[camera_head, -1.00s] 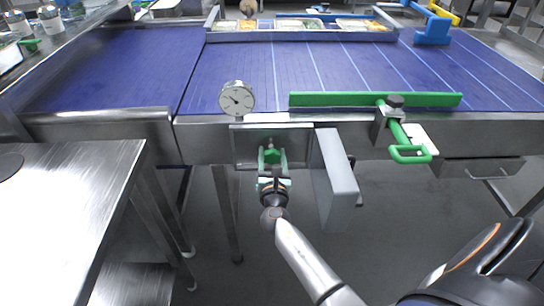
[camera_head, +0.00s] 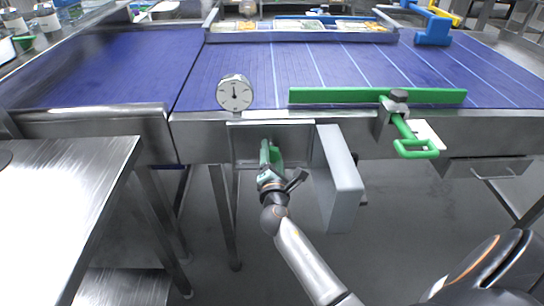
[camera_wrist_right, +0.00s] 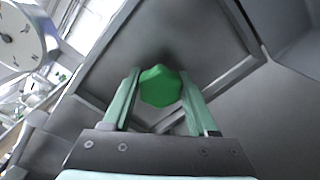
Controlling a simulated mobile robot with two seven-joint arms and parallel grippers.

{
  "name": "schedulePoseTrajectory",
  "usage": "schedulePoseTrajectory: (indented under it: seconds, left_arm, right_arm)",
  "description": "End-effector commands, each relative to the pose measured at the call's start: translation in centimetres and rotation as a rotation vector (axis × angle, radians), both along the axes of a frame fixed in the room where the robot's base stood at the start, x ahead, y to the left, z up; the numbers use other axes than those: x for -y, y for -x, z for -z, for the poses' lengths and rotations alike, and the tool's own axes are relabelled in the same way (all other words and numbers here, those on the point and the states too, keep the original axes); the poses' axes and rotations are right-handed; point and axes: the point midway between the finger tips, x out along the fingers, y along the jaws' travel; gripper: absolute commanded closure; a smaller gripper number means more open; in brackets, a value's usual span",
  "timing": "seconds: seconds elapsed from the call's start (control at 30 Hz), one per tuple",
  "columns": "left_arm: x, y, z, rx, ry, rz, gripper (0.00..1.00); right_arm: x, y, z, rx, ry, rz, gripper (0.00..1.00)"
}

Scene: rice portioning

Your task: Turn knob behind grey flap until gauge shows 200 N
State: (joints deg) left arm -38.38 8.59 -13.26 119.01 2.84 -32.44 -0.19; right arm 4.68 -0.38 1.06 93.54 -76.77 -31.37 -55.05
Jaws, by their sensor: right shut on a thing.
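The grey flap (camera_head: 341,178) stands open to the right of a recess in the conveyor's front. The green knob (camera_wrist_right: 161,86) sits in that recess, between the fingers of my right gripper (camera_wrist_right: 161,98) in the right wrist view. My right gripper (camera_head: 270,158) is shut on the knob and is rolled to one side in the head view. The round white gauge (camera_head: 235,94) stands above the recess, its needle pointing about straight up; its numbers are too small to read. The gauge is partly cut off in the right wrist view (camera_wrist_right: 20,38). My left gripper is not in view.
A green bar (camera_head: 375,97) with a green clamp handle (camera_head: 415,148) is at the conveyor's edge, right of the flap. The blue belt (camera_head: 300,65) spans the back. A steel table (camera_head: 62,205) stands at the left. The flap is close beside my gripper.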

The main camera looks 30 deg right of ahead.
Motion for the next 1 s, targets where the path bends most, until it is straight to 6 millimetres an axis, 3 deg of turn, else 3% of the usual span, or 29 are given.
schedulePoseTrajectory:
  seconds: [0.63,0.67,0.9,1.0]
  left_arm:
    - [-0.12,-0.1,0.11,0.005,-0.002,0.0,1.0]
    - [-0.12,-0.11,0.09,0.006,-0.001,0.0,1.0]
    - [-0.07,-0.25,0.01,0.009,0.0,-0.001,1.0]
    - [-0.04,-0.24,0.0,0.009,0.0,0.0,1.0]
  right_arm:
    - [0.11,-0.03,-0.16,0.029,-0.043,0.002,0.97]
    - [0.11,-0.03,-0.16,0.029,-0.043,0.002,0.38]
    - [0.06,-0.01,-0.08,0.027,-0.042,0.002,0.11]
    - [0.04,-0.01,-0.05,0.027,-0.042,0.001,0.11]
